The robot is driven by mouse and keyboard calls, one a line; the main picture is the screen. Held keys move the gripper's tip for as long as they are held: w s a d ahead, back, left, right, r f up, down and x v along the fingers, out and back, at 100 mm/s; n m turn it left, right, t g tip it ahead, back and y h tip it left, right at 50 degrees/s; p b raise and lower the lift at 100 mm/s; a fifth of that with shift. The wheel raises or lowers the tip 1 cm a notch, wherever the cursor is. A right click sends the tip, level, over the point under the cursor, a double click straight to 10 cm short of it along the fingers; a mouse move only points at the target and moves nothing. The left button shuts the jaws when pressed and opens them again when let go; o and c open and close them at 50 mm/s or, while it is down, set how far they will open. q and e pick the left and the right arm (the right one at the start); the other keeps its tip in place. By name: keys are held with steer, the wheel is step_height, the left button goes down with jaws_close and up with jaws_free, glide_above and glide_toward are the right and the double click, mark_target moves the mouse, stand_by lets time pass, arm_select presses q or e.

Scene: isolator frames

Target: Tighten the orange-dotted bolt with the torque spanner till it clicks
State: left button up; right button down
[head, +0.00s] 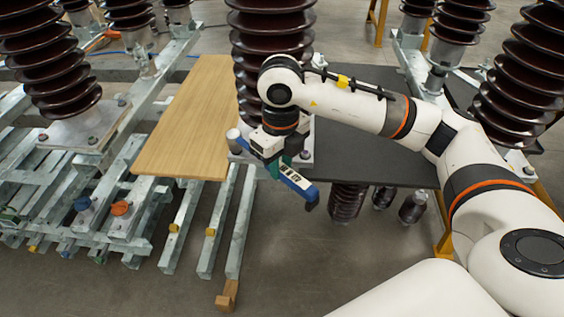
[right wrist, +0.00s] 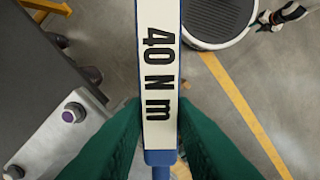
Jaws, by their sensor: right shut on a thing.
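My right gripper (head: 275,165) reaches over the base plate of the middle brown insulator. Its green fingers are shut on the torque spanner (head: 298,184), a blue bar with a white face. In the right wrist view the spanner (right wrist: 158,75) reads "40 N m" and runs between the fingers. A bolt with a purple dot (right wrist: 73,112) sits on a grey plate left of the fingers there, apart from them. I cannot make out an orange dot on any bolt. The gripper and arm hide part of the middle base plate. My left gripper is not seen.
A wooden board (head: 190,120) lies left of the middle insulator (head: 272,35), a dark panel (head: 365,155) right of it. Galvanised rails at left carry a blue cap (head: 83,204) and an orange cap (head: 120,209). More insulators (head: 50,60) stand around.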

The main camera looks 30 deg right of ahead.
steer(key=shift+r+p, duration=1.7)
steer(key=shift+r, duration=1.4)
steer(key=shift+f, duration=0.1)
